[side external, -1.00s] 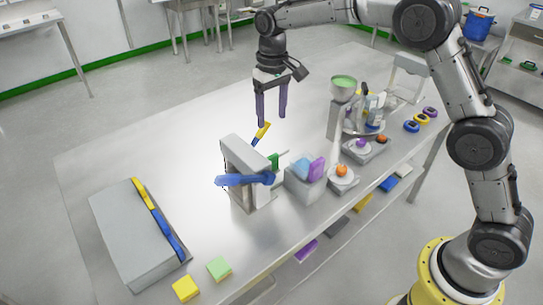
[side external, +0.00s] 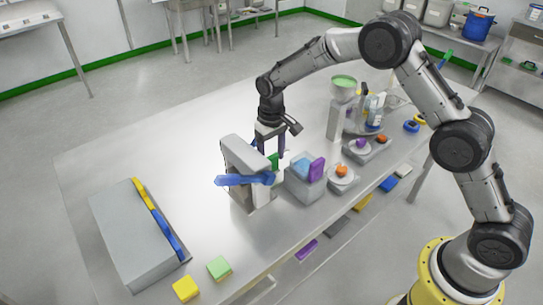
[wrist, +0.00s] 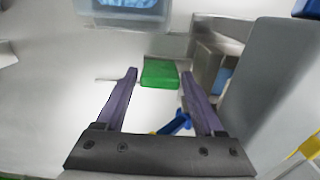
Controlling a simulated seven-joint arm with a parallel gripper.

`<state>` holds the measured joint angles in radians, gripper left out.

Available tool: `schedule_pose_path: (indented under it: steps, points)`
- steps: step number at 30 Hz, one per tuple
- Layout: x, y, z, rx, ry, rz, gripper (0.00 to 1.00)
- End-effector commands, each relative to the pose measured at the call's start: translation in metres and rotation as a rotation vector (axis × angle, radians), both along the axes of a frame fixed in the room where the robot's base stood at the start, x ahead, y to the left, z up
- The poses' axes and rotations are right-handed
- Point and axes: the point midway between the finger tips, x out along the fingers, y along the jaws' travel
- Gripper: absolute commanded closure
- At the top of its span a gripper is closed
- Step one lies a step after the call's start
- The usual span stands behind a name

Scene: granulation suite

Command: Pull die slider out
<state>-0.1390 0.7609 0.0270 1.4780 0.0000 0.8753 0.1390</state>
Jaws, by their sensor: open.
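A green block (wrist: 160,73), which looks like the die slider, sits at the side of the upright grey press (side external: 245,155). In the side external view, the green block (side external: 273,161) is partly covered by the press and a blue handle. My gripper (side external: 271,150) is low behind the press, fingers pointing down. In the wrist view, the two purple fingers of my gripper (wrist: 159,72) stand open on either side of the green block, with gaps on both sides. The lower part of the block is hidden.
A blue handle (side external: 245,180) crosses the press's front. A long grey box (side external: 130,240) lies at left. The table's far left is clear.

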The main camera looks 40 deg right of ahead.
Motion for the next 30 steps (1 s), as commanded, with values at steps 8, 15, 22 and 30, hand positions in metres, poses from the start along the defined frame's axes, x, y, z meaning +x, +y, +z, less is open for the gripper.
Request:
schedule_pose_path:
  steps: [8,15,22,30]
  points:
    - [-0.0001,0.0,-0.0027,0.0,0.0,0.0,0.3]
    - [-0.0001,-0.0001,-0.0025,0.0,0.0,0.0,0.64]
    - [-0.0001,-0.0001,-0.0023,0.0,0.0,0.0,1.0]
    - [-0.0001,-0.0008,-0.002,0.0,0.0,0.0,1.0]
